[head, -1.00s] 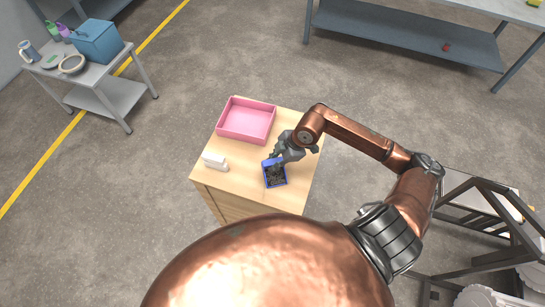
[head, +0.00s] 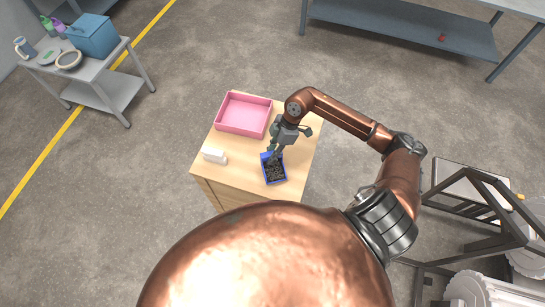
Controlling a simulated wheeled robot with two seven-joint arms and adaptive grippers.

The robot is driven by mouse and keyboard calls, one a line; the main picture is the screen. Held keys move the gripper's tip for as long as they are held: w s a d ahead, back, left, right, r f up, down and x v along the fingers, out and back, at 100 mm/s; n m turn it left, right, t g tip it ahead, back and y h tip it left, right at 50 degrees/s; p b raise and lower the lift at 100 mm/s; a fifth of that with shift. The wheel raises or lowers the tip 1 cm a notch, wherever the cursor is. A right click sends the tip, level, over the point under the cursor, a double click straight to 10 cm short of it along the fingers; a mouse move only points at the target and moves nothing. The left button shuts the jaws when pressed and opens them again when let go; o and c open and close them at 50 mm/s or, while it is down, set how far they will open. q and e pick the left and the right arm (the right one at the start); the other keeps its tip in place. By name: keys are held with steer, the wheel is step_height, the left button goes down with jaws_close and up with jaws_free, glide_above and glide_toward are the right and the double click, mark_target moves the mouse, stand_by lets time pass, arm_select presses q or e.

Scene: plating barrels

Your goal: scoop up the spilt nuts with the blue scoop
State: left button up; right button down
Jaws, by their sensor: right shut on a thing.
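The blue scoop (head: 264,173) is on or just above the wooden cabinet top (head: 232,172), near its front right. Dark small pieces, which look like the nuts (head: 274,174), lie inside it. My right gripper (head: 277,153) is at the far end of the scoop and shut on it; the fingertips are small and partly hidden by the wrist. I cannot tell whether the scoop touches the wood. No loose nuts can be made out on the cabinet top. My left gripper is not in view.
A pink tray (head: 244,131) stands at the back of the cabinet top and looks empty. A white block (head: 215,156) lies at the left edge. A grey side table (head: 104,58) with a blue box (head: 91,35) is at upper left. A dark frame (head: 475,238) stands at right.

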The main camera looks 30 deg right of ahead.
steer(key=shift+w+d+r+p, duration=0.1)
steer(key=shift+w+r+p, duration=0.15)
steer(key=shift+r+p, duration=0.25)
steer(key=shift+w+d+r+p, duration=0.1)
steer(key=shift+w+r+p, duration=0.2)
steer(key=shift+r, duration=0.45)
steer(key=shift+w+r+p, duration=0.25)
steer(key=shift+r+p, duration=0.15)
steer(key=shift+r, duration=0.2)
